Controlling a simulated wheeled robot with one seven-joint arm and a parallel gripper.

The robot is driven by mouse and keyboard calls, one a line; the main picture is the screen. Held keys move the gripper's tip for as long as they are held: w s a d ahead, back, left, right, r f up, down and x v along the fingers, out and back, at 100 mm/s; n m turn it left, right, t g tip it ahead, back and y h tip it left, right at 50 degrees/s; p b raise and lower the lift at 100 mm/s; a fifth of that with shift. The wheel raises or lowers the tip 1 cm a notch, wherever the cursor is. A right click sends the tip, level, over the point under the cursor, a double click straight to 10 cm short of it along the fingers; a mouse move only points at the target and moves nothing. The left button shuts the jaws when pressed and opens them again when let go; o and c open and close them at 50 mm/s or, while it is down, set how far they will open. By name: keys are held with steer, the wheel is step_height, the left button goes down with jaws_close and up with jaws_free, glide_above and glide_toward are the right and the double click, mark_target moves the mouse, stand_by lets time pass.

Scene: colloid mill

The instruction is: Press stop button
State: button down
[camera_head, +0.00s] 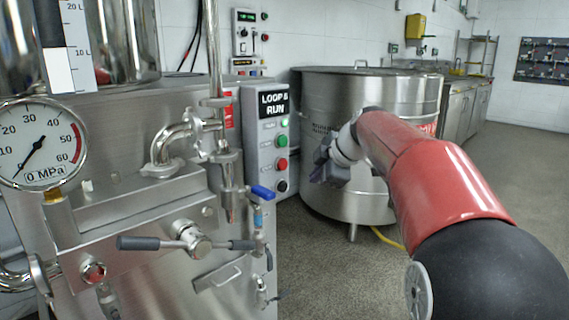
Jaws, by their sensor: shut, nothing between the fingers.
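The control box (267,150) stands upright on the right side of the steel machine, under a black label reading "LOOP & RUN". Its front carries a green button (282,140), a red button (282,163) below it and a dark knob (282,186) lower down. The small labels beside them are too small to read, so which is marked stop cannot be read; the red one fits. My gripper (319,172) is shut and empty, just right of the red button at about its height. A gap shows between them; its depth is hard to judge.
A large steel drum (350,95) stands behind my arm. The pressure gauge (40,143), grey-handled lever (140,243) and blue-handled valve (262,192) jut from the machine at left and below the box. Open floor (320,270) lies right of the machine.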

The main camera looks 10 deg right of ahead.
mark_target(284, 169)
steer(key=w+a+p, duration=0.3)
steer(key=w+a, duration=0.1)
steer(key=w, duration=0.2)
steer(key=shift+a+p, duration=0.2)
steer(key=shift+p, duration=0.1)
stand_by(1.9)
steer(key=shift+w+a, duration=0.2)
steer(key=shift+w, duration=0.1)
steer(key=shift+w+a, duration=0.35)
steer(key=shift+w, duration=0.05)
stand_by(0.8)
steer(key=shift+s+d+b, duration=0.55)
steer(key=shift+s+b, duration=0.1)
steer(key=shift+s, duration=0.1)
steer(key=shift+d, duration=0.1)
